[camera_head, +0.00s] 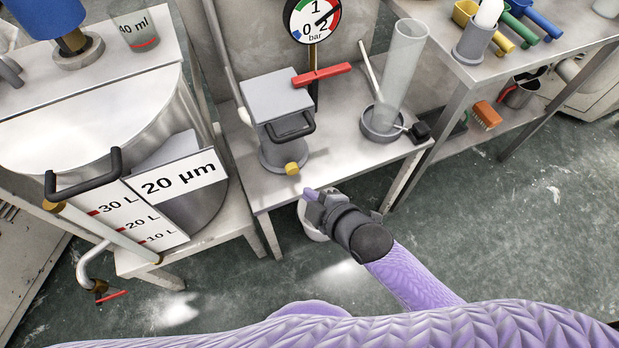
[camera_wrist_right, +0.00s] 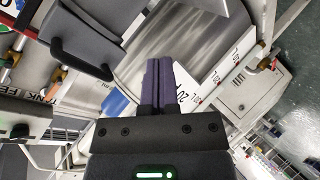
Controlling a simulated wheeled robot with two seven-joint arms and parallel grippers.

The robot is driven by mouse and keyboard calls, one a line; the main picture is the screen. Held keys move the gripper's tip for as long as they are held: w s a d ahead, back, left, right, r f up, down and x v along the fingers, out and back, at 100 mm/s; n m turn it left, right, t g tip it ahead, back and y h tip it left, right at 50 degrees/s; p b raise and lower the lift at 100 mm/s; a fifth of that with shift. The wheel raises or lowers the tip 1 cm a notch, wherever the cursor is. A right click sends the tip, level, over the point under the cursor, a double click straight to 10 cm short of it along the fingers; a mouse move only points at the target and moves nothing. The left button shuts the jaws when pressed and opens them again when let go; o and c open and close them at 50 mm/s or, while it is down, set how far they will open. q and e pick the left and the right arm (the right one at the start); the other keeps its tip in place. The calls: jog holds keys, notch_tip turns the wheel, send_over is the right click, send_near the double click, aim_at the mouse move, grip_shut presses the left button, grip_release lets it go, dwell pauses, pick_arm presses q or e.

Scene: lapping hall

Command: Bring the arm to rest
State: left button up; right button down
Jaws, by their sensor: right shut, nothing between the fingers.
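My right gripper (camera_head: 309,194) is in front of the low metal table, below the grey box-shaped unit with the yellow knob. I cannot tell from these views whether the fingers touch anything. My right arm comes in from the lower right. My left gripper is not in view.
A tank (camera_head: 205,95) with litre marks and a pipe with a red-handled valve (camera_head: 110,294) stands left. The low table (camera_head: 345,150) holds the grey unit (camera_head: 280,97), a red lever (camera_head: 322,74) and a clear cylinder (camera_head: 404,65). Open floor (camera_head: 540,200) lies right.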

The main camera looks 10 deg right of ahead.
jog(key=s+d+f+m+g+h, duration=0.2)
jog(key=s+d+f+m, duration=0.25)
jog(key=f, duration=0.25)
jog(key=s+d+f+m+g+h, duration=0.2)
jog(key=s+d+f+m, duration=0.1)
jog(key=s+d+f, duration=0.4)
jog(key=s+d+f+m+g+h, duration=0.1)
jog(key=s+d+f+m+g, duration=0.2)
jog(key=s, duration=0.9)
jog(key=s+d+f+m+g+h+p, duration=0.1)
jog(key=s+d+f+m+g+h, duration=0.1)
jog(key=s, duration=1.1)
notch_tip(320, 180, down, 3)
jog(key=shift+d+r+m+g, duration=0.1)
jog(key=shift+d+m+g, duration=0.65)
jog(key=shift+m+g, duration=0.35)
